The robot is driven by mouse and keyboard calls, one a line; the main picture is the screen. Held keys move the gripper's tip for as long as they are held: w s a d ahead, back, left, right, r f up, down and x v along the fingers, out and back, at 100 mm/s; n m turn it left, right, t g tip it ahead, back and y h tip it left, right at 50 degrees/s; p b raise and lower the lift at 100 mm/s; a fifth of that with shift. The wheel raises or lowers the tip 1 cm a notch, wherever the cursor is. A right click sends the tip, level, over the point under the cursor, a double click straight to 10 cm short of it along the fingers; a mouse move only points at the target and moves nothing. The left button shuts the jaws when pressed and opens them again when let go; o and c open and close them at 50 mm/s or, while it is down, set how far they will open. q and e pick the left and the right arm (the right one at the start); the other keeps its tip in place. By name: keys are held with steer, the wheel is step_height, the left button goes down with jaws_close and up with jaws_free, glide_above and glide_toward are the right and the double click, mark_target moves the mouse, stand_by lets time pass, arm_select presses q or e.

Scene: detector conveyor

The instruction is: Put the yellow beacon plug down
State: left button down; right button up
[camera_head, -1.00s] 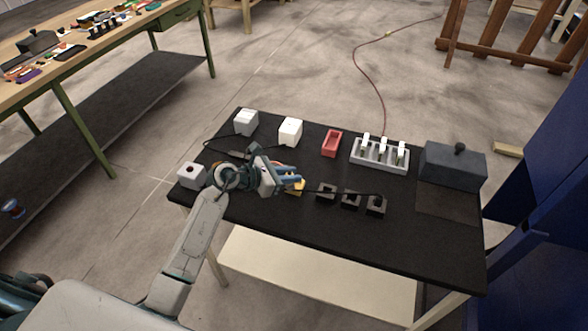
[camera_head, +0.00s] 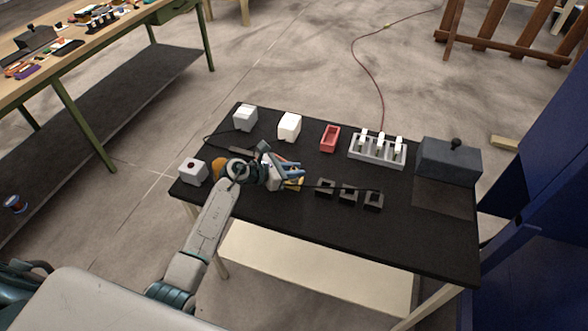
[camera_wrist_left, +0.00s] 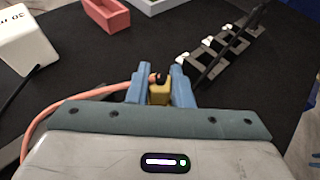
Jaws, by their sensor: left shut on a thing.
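My left gripper (camera_head: 292,176) is over the left middle part of the black table. In the left wrist view its two blue fingers (camera_wrist_left: 160,88) are shut on the yellow beacon plug (camera_wrist_left: 159,95), which has a dark top and an orange-pink cable (camera_wrist_left: 120,86) running off to the left. In the head view the plug is mostly hidden behind the fingers, with a little yellow (camera_head: 294,185) showing below them. I cannot tell whether the plug touches the table. My right gripper is not in view.
Behind are white boxes (camera_head: 289,126), a red tray (camera_head: 330,138) and a grey rack (camera_head: 376,157). A grey box (camera_head: 449,161) stands right. The table's front (camera_head: 330,235) is clear.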

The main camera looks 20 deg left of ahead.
arm_select(q)
steer(key=c, duration=1.3)
jaws_free()
steer(key=shift+r+p, duration=0.15)
steer(key=shift+p, duration=0.15)
steer(key=shift+s+a, duration=0.25)
steer(key=shift+a, duration=0.05)
steer(key=b+v, duration=0.3)
steer(key=v, duration=0.8)
steer(key=shift+r, duration=0.2)
steer(key=shift+s, duration=0.1)
